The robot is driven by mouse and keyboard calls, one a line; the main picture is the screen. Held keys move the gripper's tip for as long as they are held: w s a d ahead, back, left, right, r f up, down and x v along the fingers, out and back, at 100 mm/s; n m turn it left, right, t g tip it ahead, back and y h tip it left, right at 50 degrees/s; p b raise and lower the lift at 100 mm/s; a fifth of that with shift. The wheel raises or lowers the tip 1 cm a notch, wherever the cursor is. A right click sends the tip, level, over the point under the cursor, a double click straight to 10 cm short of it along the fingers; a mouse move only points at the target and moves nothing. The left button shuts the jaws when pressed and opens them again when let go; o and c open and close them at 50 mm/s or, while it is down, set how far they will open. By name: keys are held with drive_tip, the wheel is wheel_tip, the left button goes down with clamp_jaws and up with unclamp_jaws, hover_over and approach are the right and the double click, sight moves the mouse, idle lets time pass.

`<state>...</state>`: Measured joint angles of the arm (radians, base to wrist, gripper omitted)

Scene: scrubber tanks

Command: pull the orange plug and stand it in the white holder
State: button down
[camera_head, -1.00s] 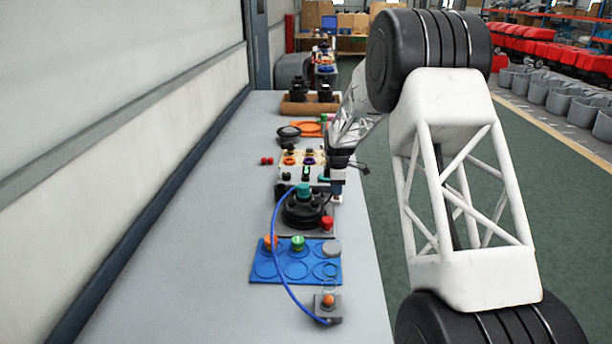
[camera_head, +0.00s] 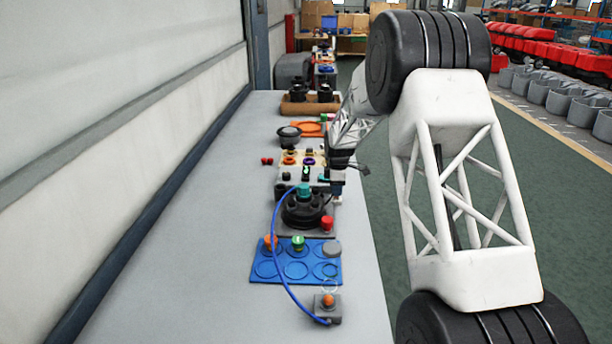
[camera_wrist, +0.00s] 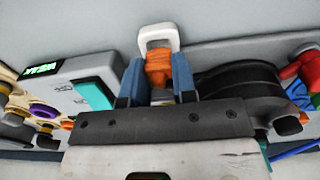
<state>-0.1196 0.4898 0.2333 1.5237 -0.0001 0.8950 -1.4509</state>
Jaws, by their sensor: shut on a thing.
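The orange plug (camera_wrist: 158,66) is between the two blue fingers of my gripper (camera_wrist: 157,78) in the wrist view, and the fingers are shut on it. The white holder (camera_wrist: 172,32) shows as a squarish white rim at the plug's far end. The plug's far end overlaps the holder's opening; how deep it sits, I cannot tell. The plug is too small to make out there.
A grey box with a green display (camera_wrist: 42,70) stands left of my gripper in the wrist view. A black round part (camera_wrist: 240,82) and a red knob (camera_wrist: 300,66) are close on the right. A blue tray (camera_head: 259,271) lies nearer. The bench's left side is clear.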

drive_tip(key=shift+f, duration=0.3)
drive_tip(key=shift+f, duration=0.35)
drive_tip(key=shift+f, duration=0.35)
drive_tip(key=shift+c, duration=1.8)
unclamp_jaws()
drive_tip(key=shift+r, duration=0.15)
drive_tip(key=shift+r, duration=4.15)
